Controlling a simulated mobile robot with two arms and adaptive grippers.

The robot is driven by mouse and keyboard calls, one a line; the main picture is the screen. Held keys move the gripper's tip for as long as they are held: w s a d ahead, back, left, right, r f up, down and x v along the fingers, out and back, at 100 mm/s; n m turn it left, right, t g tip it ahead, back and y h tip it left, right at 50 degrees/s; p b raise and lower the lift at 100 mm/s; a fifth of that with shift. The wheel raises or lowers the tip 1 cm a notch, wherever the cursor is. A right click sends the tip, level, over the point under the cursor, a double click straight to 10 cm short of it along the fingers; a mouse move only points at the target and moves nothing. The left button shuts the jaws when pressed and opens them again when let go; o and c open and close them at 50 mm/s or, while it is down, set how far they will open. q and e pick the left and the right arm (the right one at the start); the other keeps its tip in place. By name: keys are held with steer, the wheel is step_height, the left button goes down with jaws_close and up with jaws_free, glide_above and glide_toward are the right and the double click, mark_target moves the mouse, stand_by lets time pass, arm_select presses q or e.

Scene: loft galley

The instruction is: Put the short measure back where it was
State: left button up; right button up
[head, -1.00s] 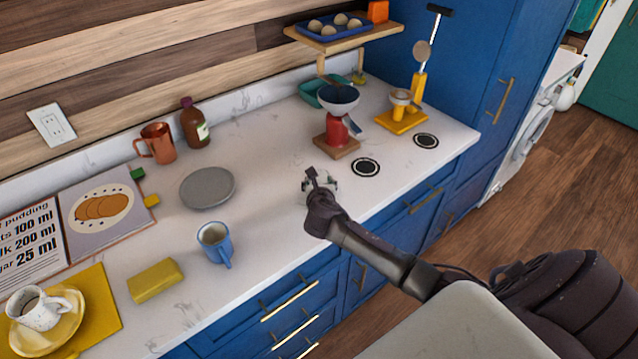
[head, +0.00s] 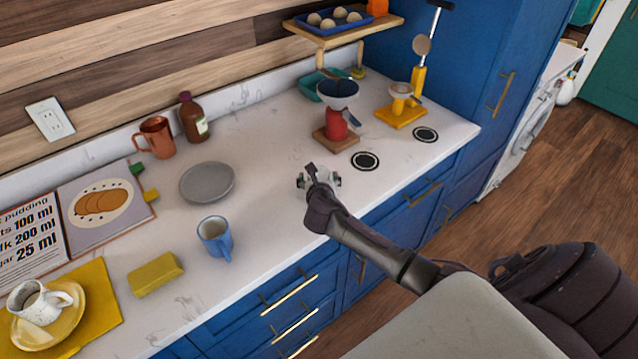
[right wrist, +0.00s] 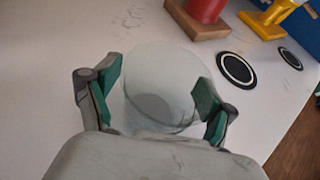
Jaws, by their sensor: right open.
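A clear, short glass-like vessel (right wrist: 160,90), which looks like the short measure, stands upright on the white counter in the right wrist view. My right gripper (right wrist: 155,98) is open, with its green-padded fingers on either side of the vessel. The left finger is apart from it; I cannot tell whether the right one touches. In the head view the right gripper (head: 319,180) is low over the counter's front part, and the vessel is mostly hidden there. Two black ring marks, one nearer (head: 365,161) and one farther (head: 425,135), lie bare on the counter. My left gripper is out of view.
A red stand with a bowl (head: 338,120) and a yellow stand (head: 402,112) are behind the rings. A grey plate (head: 207,183), blue mug (head: 214,238), yellow sponge-like block (head: 155,274), copper jug (head: 157,138) and brown bottle (head: 193,118) stand left.

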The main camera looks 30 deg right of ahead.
steer(key=v, duration=1.2)
steer(key=shift+b, duration=0.3)
steer(key=s+a+f+m+g+y, duration=0.2)
steer(key=s+a+m+g, duration=0.15)
steer(key=s+m, duration=0.55)
steer(key=s+a+f+m+g+y, duration=0.25)
steer(key=s+a+m, duration=0.25)
steer(key=s+m, duration=0.45)
steer(key=s+a+f+m+g+y, duration=0.1)
steer(key=s+a+m+g+y, duration=0.2)
steer(key=s+m, duration=0.6)
steer(key=s+d+f+b+x, duration=0.1)
steer(key=s+b+x, duration=0.15)
steer(key=x, duration=1.25)
steer(key=s+d+b+x, duration=0.1)
steer(key=s+x, duration=0.3)
steer(key=x, duration=1.1)
steer(key=s+d+f+g+b, duration=0.1)
steer(key=s+d+f+b, duration=0.1)
steer(key=s+f, duration=1.4)
steer(key=shift+s+f+h, duration=0.2)
steer(key=shift+f+h, duration=0.15)
steer(key=shift+f, duration=0.4)
